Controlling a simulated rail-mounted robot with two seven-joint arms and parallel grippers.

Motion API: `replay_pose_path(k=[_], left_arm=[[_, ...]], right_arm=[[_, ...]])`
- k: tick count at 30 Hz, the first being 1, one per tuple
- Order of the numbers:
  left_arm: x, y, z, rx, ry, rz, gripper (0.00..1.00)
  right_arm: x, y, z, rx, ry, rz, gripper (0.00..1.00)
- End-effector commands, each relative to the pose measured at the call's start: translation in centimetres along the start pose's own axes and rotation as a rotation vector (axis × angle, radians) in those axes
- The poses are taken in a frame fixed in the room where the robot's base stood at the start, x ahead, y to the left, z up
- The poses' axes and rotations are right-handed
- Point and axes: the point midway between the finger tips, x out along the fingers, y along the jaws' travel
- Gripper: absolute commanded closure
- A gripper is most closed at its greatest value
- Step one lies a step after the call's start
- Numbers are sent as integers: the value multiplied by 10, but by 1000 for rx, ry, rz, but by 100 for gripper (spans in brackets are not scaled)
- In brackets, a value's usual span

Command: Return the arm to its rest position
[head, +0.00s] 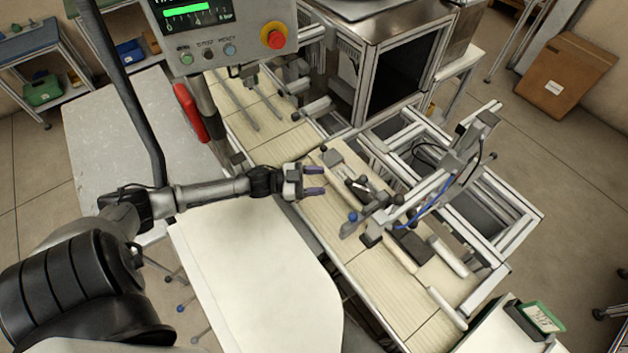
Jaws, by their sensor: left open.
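My left gripper (314,180) is in the middle of the head view, with its arm coming in from the left. Its two dark fingertips are apart and point right, with nothing between them. The gripper is over the left edge of the wooden bench top (318,212), left of the metal fixture parts. My right gripper is not in view. No tape reel can be made out.
A metal-framed fixture (440,180) with rods and clamps stands right of the gripper. A control box with a red button (274,39) is at the top. A white table (255,270) lies below the arm. A cardboard box (565,75) stands at the far right.

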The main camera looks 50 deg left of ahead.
Motion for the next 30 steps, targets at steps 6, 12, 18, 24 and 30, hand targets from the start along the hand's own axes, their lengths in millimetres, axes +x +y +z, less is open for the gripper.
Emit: replay_pose_path(k=[6, 12, 18, 24, 30], left_arm=[[-8, 0, 0, 1, 0, 0, 46], [-9, 0, 0, 0, 1, 0, 46], [-9, 0, 0, 0, 1, 0, 46], [-8, 0, 0, 0, 0, 0, 46], [-2, 10, -7, -11, -29, -53, 46]], right_arm=[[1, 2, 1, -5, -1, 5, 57], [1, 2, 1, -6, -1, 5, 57], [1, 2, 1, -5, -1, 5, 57], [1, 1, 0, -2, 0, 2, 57], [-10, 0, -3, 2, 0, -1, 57]])
